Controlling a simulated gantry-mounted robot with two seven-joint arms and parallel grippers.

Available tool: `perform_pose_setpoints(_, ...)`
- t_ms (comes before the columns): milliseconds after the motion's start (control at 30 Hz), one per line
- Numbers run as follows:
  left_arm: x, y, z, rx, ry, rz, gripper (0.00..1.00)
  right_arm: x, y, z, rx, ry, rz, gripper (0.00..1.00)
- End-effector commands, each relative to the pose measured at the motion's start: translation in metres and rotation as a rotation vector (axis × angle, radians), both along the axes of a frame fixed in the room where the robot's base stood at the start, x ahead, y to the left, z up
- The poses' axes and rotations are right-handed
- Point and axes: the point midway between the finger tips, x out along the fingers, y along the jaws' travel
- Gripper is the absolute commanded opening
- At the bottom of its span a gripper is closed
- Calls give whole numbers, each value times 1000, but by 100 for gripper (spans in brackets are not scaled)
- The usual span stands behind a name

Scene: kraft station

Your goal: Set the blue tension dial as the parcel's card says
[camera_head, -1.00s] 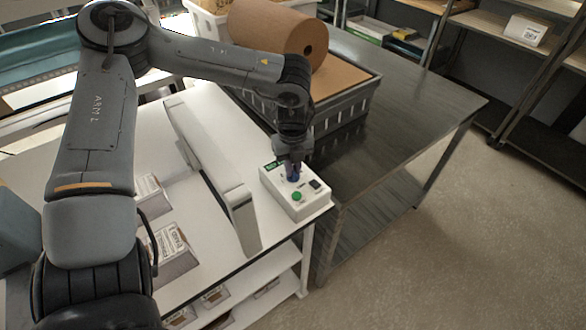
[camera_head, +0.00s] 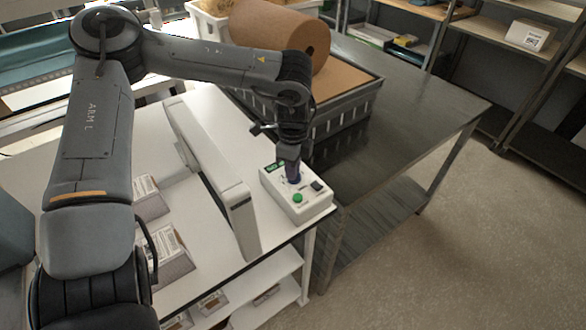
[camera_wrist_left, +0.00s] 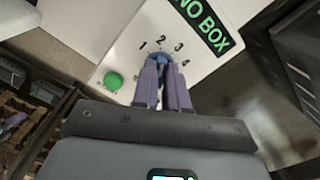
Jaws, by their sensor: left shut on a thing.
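The blue tension dial (camera_wrist_left: 157,60) sits on a white control box (camera_head: 308,209) at the right end of the white table. Printed numbers 1 to 4 run in an arc around it in the left wrist view. My left gripper (camera_head: 292,178) points down onto the box. In the left wrist view its purple fingers (camera_wrist_left: 163,72) are shut on the dial and cover much of it. The dial's pointer is hidden, so I cannot tell its setting. A green-lit display (camera_wrist_left: 203,22) reads "NO BOX". No parcel card is readable. My right gripper is not in view.
A green button (camera_head: 298,198) and a dark switch (camera_head: 317,186) are on the box. A long pale guide (camera_head: 213,172) stands left of it. Labelled cartons (camera_head: 170,256) lie beyond that. A crate with a brown paper roll (camera_head: 280,35) is behind on the dark metal table (camera_head: 425,110).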

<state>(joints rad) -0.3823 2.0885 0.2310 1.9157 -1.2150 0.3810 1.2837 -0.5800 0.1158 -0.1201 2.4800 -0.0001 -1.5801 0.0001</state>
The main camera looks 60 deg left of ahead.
Motion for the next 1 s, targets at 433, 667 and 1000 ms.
perform_pose_setpoints(433,-1,0,0,0,0,126,0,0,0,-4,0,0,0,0)
perform_pose_setpoints(667,-1,0,0,0,0,130,0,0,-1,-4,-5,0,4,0)
perform_pose_setpoints(1000,0,0,0,0,0,129,38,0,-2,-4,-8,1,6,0)
